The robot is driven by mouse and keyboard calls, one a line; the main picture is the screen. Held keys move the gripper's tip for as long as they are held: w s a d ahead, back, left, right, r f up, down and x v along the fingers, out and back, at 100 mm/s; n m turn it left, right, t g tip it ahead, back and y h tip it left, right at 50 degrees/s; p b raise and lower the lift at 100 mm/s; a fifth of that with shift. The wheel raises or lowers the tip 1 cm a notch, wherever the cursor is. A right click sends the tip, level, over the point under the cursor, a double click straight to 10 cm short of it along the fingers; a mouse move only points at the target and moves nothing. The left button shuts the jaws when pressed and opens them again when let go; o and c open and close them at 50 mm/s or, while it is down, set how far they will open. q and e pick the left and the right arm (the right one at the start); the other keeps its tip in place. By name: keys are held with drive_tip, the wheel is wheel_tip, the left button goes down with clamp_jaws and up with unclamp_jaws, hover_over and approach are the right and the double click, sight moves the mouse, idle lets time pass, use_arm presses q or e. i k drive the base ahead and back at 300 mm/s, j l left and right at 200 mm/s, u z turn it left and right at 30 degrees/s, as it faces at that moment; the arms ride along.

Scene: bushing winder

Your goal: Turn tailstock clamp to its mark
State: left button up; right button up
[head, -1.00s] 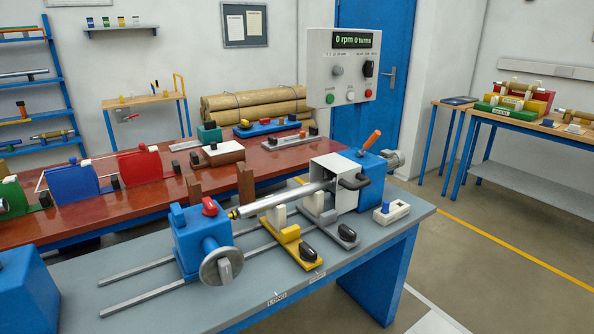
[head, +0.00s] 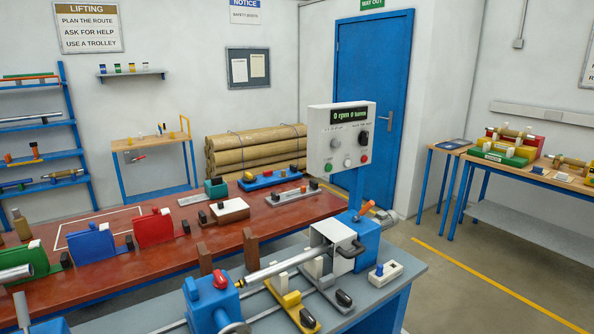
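The blue tailstock (head: 209,305) stands on the grey bench, cut by the lower edge of the head view. A red knob (head: 221,281) sits on its top, and a blue upright part (head: 190,289) rises beside the knob. I cannot tell which of these is the clamp, and I see no mark for it. Neither of my grippers is in view.
The control panel (head: 342,138) reads 0 rpm. Yellow (head: 291,305) and grey (head: 327,282) supports stand on the grey bench (head: 398,274) below the shaft. The red-brown table (head: 110,268) behind holds several coloured stands. Floor at right is clear.

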sight(220, 281)
drive_tip(key=i+l, duration=0.4)
drive_tip(key=i+l+u, duration=0.35)
drive_tip(key=l, duration=0.25)
drive_tip(key=i+l+u, duration=0.15)
drive_tip(key=i+l, duration=0.05)
drive_tip(key=l, duration=0.1)
